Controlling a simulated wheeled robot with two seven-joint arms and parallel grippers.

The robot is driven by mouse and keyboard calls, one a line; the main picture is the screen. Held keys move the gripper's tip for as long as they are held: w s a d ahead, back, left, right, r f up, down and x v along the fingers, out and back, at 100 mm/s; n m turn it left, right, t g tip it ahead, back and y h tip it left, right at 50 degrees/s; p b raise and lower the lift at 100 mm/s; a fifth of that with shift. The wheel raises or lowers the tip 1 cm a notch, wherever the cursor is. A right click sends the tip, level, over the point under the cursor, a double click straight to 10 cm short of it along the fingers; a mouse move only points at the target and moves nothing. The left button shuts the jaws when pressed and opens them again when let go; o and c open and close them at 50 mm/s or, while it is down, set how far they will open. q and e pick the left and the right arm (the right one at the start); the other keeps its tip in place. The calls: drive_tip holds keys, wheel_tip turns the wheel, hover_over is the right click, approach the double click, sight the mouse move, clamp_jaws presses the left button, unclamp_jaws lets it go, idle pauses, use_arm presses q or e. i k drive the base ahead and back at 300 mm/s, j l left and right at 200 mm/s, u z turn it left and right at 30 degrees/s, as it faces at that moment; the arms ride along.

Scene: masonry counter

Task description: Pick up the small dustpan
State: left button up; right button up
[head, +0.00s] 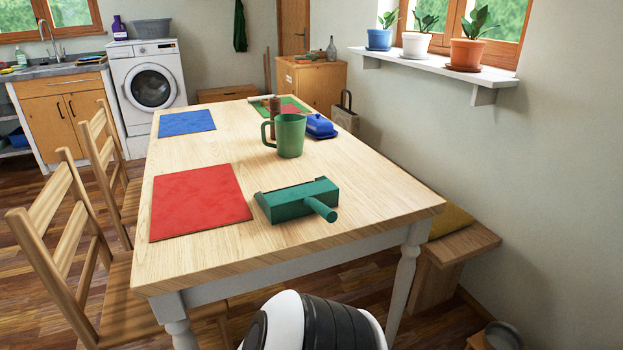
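The small dustpan (288,205) is teal green and lies on the wooden table (270,245), near its front edge. Its short round handle (321,209) points toward the front right, and its pan side faces the back left. Nothing touches the dustpan from above. Neither of my grippers shows in the head view. A white and black part of my own body shows at the bottom middle, in front of the table.
A red mat (198,202) lies left of the dustpan. A green mug (290,137) and a blue butter dish (320,126) stand behind it. A blue mat (187,123) lies farther back. Wooden chairs (60,225) line the left side; the table's right front is clear.

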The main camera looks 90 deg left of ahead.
sight(318, 196)
drive_tip(key=u, duration=2.75)
